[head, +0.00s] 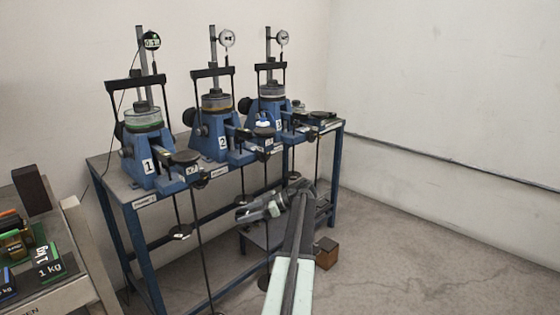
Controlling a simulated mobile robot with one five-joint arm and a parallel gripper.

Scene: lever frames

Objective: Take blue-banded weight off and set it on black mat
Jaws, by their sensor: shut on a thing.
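My gripper (243,213) is low in front of the blue bench, below lever frame 2, and points left. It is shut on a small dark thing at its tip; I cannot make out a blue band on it. A small blue and white thing (264,123) shows above the dark round pan at frame 2's lever end; I cannot tell whether it is a weight. Black matting (68,284) lies on the trolley at the lower left, with several weights with green, blue and orange bands on it.
Lever frames 1 (143,150), 2 (213,140) and 3 (272,110) stand on the blue bench (135,205). Thin hanger rods, one with a disc (180,232), hang near my gripper. A brown block (327,253) is on the floor. Floor to the right is clear.

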